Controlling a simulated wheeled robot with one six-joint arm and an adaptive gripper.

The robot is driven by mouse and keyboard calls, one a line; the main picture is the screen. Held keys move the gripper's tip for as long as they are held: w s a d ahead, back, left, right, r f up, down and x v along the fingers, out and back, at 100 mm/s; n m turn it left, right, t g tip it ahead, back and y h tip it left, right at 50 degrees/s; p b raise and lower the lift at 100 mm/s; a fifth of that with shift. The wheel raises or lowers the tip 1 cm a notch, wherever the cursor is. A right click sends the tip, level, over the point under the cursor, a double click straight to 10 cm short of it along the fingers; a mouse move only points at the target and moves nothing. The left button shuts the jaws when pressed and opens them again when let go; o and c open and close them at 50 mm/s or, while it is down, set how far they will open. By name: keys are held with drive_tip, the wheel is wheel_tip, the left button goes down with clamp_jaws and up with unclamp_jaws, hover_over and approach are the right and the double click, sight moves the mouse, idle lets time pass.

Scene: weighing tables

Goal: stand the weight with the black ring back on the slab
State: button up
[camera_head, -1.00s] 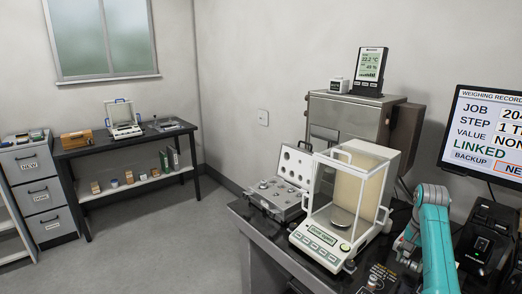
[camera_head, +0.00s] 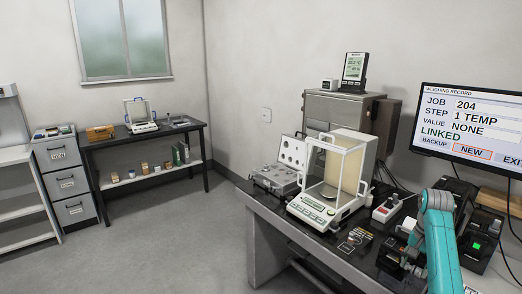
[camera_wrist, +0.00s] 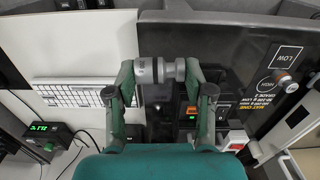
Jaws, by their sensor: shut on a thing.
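In the wrist view my gripper (camera_wrist: 159,72) is shut on a small silver weight (camera_wrist: 146,71), which lies sideways between the fingertips. A narrow dark band shows near its middle. The slab (camera_wrist: 246,62) is a dark, glossy surface at the right of the wrist view, with white LOW and HIGH marks and yellow print. Another small weight with a reddish ring (camera_wrist: 287,84) stands near the HIGH mark. In the head view the dark slab (camera_head: 335,245) runs in front of the balance. My gripper is hard to make out there beside my teal arm.
A glass-sided balance (camera_head: 318,208) and an open weight case (camera_head: 277,180) stand on the left of the table. A monitor (camera_head: 470,125) is at the right. A keyboard (camera_wrist: 75,93) and a device with a green display (camera_wrist: 47,140) show in the wrist view.

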drive_tip(key=s+a+f+n, duration=0.3)
drive_tip(key=a+f, duration=0.5)
drive_tip(key=f, duration=0.1)
drive_tip(key=s+a+f+n, duration=0.2)
drive_tip(key=s+a+f, duration=0.1)
drive_tip(key=a+f, duration=0.6)
drive_tip(key=s+a+f+n, duration=0.4)
drive_tip(key=s+a+f, duration=0.7)
drive_tip(key=s+a, duration=0.1)
drive_tip(key=shift+s+n, duration=0.4)
drive_tip(key=shift+s, duration=0.2)
drive_tip(key=shift+a, duration=0.1)
